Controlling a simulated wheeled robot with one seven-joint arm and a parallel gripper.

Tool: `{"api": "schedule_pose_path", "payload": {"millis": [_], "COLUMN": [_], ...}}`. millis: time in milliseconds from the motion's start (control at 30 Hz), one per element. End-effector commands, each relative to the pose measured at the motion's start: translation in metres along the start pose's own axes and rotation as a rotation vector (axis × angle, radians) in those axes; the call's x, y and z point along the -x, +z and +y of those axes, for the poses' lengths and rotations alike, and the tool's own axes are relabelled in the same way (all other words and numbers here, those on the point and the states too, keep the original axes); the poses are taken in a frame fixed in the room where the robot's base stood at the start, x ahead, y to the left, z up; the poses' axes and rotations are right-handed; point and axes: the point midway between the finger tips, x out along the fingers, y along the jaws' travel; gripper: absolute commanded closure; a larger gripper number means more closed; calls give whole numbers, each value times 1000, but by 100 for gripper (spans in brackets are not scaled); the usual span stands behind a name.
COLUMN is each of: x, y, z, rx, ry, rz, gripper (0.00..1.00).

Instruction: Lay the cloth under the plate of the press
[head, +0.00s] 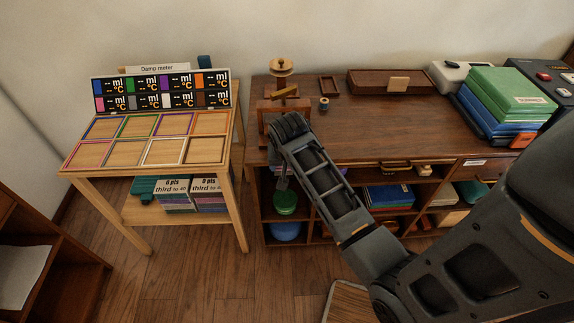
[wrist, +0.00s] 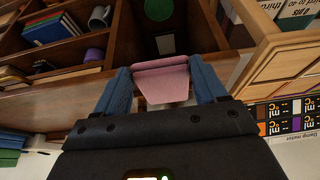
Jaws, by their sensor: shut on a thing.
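A folded pink cloth (wrist: 162,84) sits between the two blue fingers of my gripper (wrist: 159,68) in the wrist view. My gripper is shut on it, and the cloth's far edge sticks out past the fingertips. The wooden press (head: 268,108) stands at the left end of the brown desk in the head view, with a round knob on top and a lighter bar below it. My arm hides its lower right part, so I cannot see the gap under its plate. In the head view my gripper is mostly hidden behind my arm, by the desk's front left; the cloth is not discernible there.
The brown desk (head: 345,143) has clear room right of the press. A light wooden table (head: 240,130) with coloured frames stands left, across a narrow gap.

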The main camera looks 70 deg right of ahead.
Motion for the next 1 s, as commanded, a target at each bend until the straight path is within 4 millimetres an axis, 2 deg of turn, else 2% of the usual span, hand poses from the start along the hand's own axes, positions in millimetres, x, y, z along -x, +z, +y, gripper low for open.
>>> {"api": "schedule_pose_path", "payload": {"millis": [1000], "x": [-24], "y": [-49], "z": [0], "rx": [-1], "ry": [0], "rz": [1], "gripper": [63]}}
